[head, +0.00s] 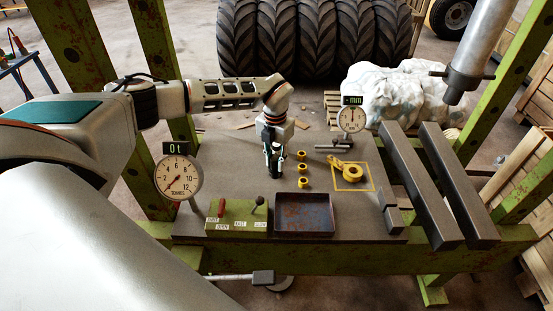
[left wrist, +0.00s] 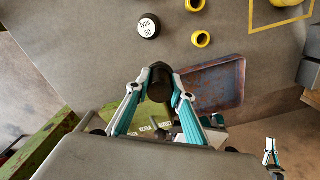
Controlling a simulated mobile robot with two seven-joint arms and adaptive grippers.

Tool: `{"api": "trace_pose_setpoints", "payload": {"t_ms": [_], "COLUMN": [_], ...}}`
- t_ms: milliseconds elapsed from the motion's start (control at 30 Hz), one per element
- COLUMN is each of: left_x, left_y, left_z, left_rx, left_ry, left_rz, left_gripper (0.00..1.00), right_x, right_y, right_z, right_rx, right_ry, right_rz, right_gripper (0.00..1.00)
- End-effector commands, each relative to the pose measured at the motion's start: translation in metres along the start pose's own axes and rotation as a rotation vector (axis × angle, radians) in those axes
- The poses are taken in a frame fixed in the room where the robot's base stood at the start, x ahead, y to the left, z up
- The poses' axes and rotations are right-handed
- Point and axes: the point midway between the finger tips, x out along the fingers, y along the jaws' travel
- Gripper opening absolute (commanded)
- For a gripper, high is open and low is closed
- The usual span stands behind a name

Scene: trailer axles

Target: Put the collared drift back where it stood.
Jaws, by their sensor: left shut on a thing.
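My left gripper (head: 273,172) is over the bench, its fingers pointing down. In the left wrist view its fingers (left wrist: 161,92) are shut on a dark, round-ended drift (left wrist: 160,76). Whether the held drift has a collar is unclear from this angle. A second dark cylinder with a white cap marked "Type 50" (left wrist: 148,27) stands on the grey bench (left wrist: 90,60), apart from the gripper. A small gripper (left wrist: 270,155), apparently my right one, shows at the lower right of the wrist view, away from the bench; its opening is too small to read.
Several yellow rings (head: 302,169) stand in a row, left of a yellow part (head: 348,170) in a yellow outlined square. A rusty tray (head: 304,230) and a green lever box (head: 236,228) are at the front edge. Two dials and dark beams (head: 437,185) flank the bench.

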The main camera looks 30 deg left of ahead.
Motion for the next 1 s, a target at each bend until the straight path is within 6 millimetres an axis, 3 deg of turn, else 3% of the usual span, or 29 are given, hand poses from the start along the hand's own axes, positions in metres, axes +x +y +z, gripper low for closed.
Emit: {"api": "trace_pose_setpoints", "payload": {"t_ms": [433,667,1000], "left_x": [-0.002,0.016,0.046], "left_y": [0.000,0.000,-0.001], "left_z": [0.001,0.001,0.001], "left_rx": [0.002,0.002,0.003], "left_ry": [-0.001,-0.002,-0.001], "left_rz": [-0.001,-0.001,-0.001], "left_gripper": [0.00,0.00,0.00], "right_x": [-0.004,0.003,0.010], "right_y": [0.003,0.000,-0.012], "right_z": [-0.002,0.004,-0.011], "right_rx": [0.000,0.004,-0.003], "right_ry": [-0.005,0.002,0.052], "right_rz": [0.004,0.003,-0.020], "right_gripper": [0.00,0.00,0.00]}}
